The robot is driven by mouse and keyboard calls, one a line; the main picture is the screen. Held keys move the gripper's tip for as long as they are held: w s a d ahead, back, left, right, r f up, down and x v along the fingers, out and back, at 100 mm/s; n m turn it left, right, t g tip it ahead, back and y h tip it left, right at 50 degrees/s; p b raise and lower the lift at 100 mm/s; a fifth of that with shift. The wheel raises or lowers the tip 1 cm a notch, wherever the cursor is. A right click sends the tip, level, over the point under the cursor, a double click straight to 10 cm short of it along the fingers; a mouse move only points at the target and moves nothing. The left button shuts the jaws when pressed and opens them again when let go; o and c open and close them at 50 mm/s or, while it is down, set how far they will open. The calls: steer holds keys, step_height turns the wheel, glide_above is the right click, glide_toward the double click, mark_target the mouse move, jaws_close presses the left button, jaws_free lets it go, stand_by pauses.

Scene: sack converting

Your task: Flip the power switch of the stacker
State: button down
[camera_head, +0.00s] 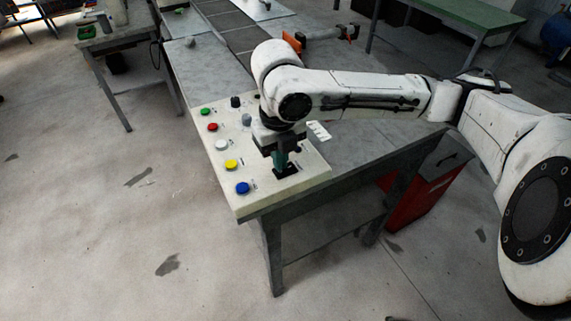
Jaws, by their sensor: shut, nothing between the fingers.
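A cream control panel (245,203) lies on the near end of a grey table. Its left side carries a column of round buttons: green (205,111), red (212,127), white (221,145), yellow (231,164) and blue (242,188). A black knob (235,102) and a grey knob (246,119) sit near the top. My gripper (284,169) points down over the panel's near right part, its fingers shut and empty. The fingertips are at or just above a dark switch base (287,171); contact cannot be told. My gripper hides most of the switch, so its position is unclear.
The grey table (350,165) extends right of the panel, with a red cabinet (408,205) beneath. A conveyor (228,25) runs behind. An orange-and-black tool (320,35) lies at the back. A side table (120,38) stands left. The floor at left is open.

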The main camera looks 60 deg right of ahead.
step_height(320, 180, up, 6)
steer(key=p, duration=0.4)
steer(key=shift+f, duration=0.1)
stand_by(0.6)
